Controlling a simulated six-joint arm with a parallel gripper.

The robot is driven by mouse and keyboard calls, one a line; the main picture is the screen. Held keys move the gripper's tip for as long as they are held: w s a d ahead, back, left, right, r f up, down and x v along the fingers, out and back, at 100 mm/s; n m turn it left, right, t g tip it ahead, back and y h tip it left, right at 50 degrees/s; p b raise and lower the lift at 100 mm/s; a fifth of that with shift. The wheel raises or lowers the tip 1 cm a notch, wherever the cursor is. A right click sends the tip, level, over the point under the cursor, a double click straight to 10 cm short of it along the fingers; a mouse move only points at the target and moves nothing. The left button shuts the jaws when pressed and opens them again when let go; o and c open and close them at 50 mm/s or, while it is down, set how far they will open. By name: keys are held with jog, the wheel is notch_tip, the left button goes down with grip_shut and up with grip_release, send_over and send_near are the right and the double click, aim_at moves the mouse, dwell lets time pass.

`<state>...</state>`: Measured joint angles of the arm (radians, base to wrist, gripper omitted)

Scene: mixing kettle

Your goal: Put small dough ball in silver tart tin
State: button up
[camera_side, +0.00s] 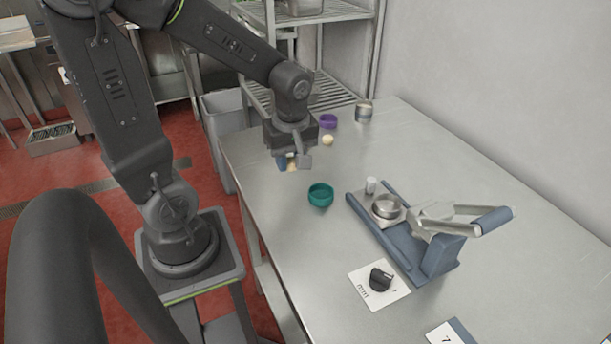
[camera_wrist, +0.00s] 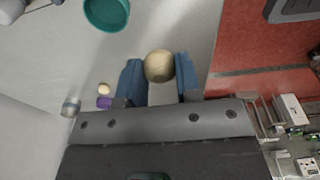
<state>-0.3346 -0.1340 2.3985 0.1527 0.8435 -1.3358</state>
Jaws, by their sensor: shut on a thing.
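My gripper (camera_wrist: 159,80) has its blue fingers closed on a pale dough ball (camera_wrist: 159,66), held above the table's left part. In the side view my gripper (camera_side: 291,163) mostly hides this ball. A second dough ball (camera_side: 327,140) lies on the table by the purple bowl; it also shows in the wrist view (camera_wrist: 104,89). I cannot tell for sure which ball is smaller. A silver round tin (camera_side: 387,207), apparently the tart tin, sits on the base of the blue-grey press, to the right of my gripper and apart from it.
A teal bowl (camera_side: 320,195) stands between my gripper and the press (camera_side: 440,250). A purple bowl (camera_side: 328,121) and a metal can (camera_side: 364,111) stand at the back. A small white cylinder (camera_side: 371,185) is beside the tin.

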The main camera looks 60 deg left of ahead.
jog(key=shift+w+a+r, duration=0.1)
jog(key=shift+a+r, duration=0.1)
jog(key=w+d+m, duration=0.2)
jog(key=w+d, duration=0.2)
jog(key=w, duration=0.1)
jog(key=w+d+f+m, duration=0.1)
jog(key=w+d+m, duration=0.1)
jog(key=w+d, duration=0.2)
jog(key=w+d+m, duration=0.2)
jog(key=w+d, duration=0.3)
jog(key=w, duration=0.3)
jog(key=shift+f+t, duration=0.3)
jog(key=shift+t, duration=0.1)
jog(key=shift+f, duration=2)
jog(key=shift+f, duration=0.35)
